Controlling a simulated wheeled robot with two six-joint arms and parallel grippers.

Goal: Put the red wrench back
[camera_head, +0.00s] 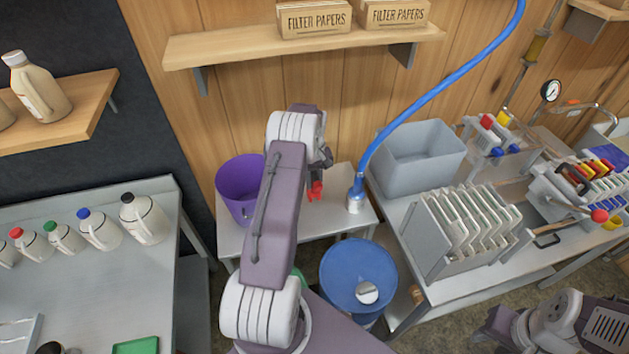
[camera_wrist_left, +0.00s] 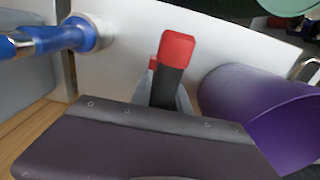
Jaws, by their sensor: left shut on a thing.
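My left gripper (camera_head: 315,190) reaches over the small white table, between the purple bucket and the blue hose's metal end. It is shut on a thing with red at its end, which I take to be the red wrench. In the left wrist view a red end on a dark shaft (camera_wrist_left: 178,50) stands out between the grey jaw parts, with a second bit of red beside it. The wrench's full shape is hidden. My right arm shows at the bottom right of the head view; its gripper is out of view.
The purple bucket (camera_head: 238,185) stands left of the gripper, the blue hose (camera_head: 365,165) right of it. A blue drum (camera_head: 358,278) stands in front. A grey bin (camera_head: 421,158) and a plate rack (camera_head: 465,235) are on the right bench. The small table's front (camera_head: 330,232) is bare.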

